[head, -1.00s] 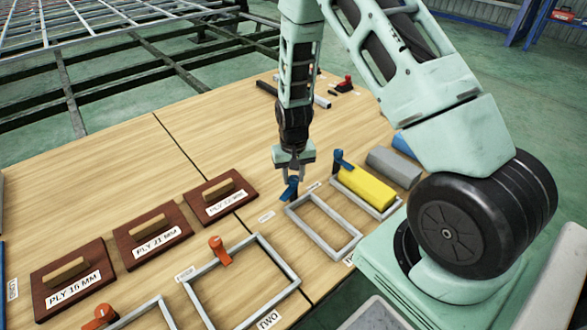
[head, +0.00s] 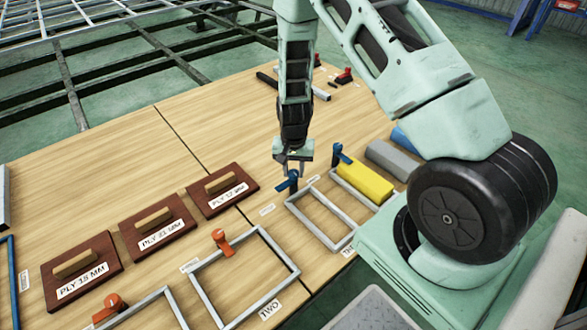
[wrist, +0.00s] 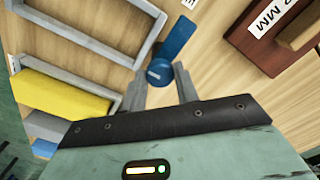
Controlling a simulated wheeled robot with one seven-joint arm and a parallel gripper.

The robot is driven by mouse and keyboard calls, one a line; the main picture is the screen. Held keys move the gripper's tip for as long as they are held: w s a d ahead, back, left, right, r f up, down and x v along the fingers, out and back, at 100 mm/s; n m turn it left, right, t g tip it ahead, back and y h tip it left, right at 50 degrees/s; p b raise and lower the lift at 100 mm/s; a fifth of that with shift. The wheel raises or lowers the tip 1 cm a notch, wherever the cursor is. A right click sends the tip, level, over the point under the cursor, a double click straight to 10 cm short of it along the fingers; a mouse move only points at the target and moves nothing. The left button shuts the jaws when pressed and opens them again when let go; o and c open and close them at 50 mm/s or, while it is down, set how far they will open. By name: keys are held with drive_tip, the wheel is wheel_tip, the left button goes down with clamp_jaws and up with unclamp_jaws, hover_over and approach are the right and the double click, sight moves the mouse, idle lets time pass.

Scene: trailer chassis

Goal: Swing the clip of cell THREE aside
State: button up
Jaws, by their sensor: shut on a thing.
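The clip of cell THREE (head: 285,186) is a blue lever on a round pivot, at the far left corner of a grey rectangular frame (head: 337,205). The frame's label is partly cut off by my base. My gripper (head: 293,171) points down over the clip, its fingers around the pivot end. In the wrist view the blue clip (wrist: 177,40) has its round knob between the fingers (wrist: 160,88), and its lever extends up and right, away from the grey frame (wrist: 98,40). The exact finger contact is hard to see.
A second blue clip (head: 340,155) stands by the neighbouring frame, which holds a yellow block (head: 363,183). A grey block (head: 393,160) lies beyond. Frame TWO (head: 207,290) has an orange clip (head: 221,241). Ply boards (head: 222,188) lie left; bare table lies behind.

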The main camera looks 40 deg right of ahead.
sight(294, 172)
drive_tip(key=o, duration=1)
drive_tip(key=shift+c, duration=0.2)
wheel_tip(294, 172, up, 18)
drive_tip(key=p, duration=0.4)
drive_tip(key=shift+f, duration=0.25)
